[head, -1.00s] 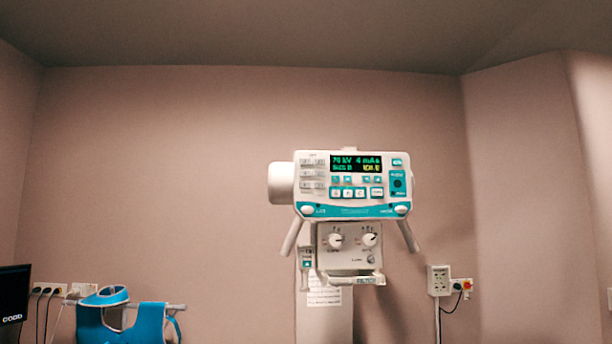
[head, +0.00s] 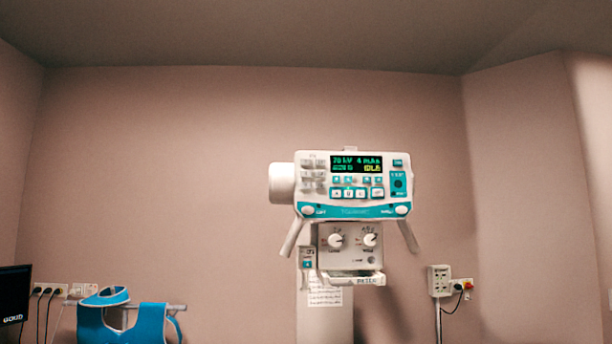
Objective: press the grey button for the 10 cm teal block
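The white and teal control panel (head: 352,184) of an x-ray unit faces me right of centre. Its dark display (head: 356,164) shows green text, with "70 kV" and what looks like "4 mAs", and a yellow word that looks like "IDLE". Small greyish buttons (head: 313,174) sit in rows left of the display. Their labels are too small to read, so I cannot tell which one belongs to the 10 cm teal block. White and teal buttons (head: 349,193) lie below the display. No loose teal block shows. My gripper is not in view.
The panel stands on a pale column (head: 324,325) with two knobs (head: 353,240) below it. A blue apron (head: 148,324) hangs on a rail at lower left, by a dark monitor (head: 14,295). A wall socket box (head: 439,281) with a cable is at right.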

